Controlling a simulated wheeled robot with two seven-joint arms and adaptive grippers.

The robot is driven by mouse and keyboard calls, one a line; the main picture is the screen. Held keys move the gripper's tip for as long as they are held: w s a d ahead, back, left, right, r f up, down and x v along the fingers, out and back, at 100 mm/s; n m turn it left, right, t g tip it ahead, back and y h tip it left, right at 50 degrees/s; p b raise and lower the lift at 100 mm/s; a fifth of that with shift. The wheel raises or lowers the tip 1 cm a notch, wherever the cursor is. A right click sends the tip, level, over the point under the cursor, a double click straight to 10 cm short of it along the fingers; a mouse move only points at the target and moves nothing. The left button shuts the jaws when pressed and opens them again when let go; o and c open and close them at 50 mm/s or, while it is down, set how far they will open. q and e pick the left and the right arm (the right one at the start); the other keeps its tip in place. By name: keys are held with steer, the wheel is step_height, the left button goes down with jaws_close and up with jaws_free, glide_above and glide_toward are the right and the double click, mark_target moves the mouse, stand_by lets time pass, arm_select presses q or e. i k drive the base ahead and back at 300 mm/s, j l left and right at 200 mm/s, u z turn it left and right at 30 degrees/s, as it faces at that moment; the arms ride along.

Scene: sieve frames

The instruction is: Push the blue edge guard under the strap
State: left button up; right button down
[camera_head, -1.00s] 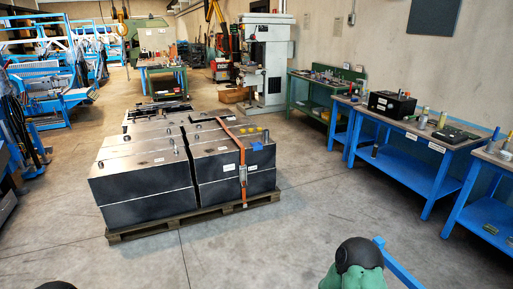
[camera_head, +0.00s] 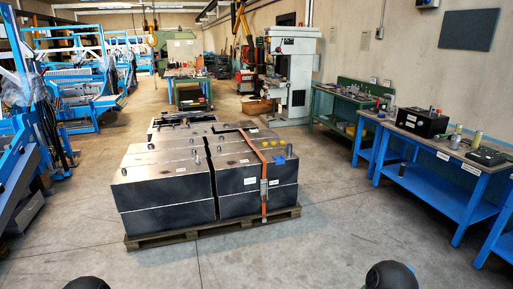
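An orange strap (camera_head: 264,187) runs over the top of the dark metal boxes and down the front face of the right front box (camera_head: 236,204), with a buckle partway down. The small blue edge guard (camera_head: 279,158) lies on the top of that box, just right of the strap near the front edge. It appears apart from the strap. Neither gripper is in view. Only dark rounded parts of my arms show at the bottom edge.
The boxes stand on a wooden pallet (camera_head: 166,238) on the concrete floor. Blue workbenches (camera_head: 434,192) line the right wall. Blue machines (camera_head: 75,90) stand at the left. The floor between me and the pallet is clear.

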mark_target(280, 159)
steer(key=i+z, duration=0.3)
steer(key=i, duration=1.6)
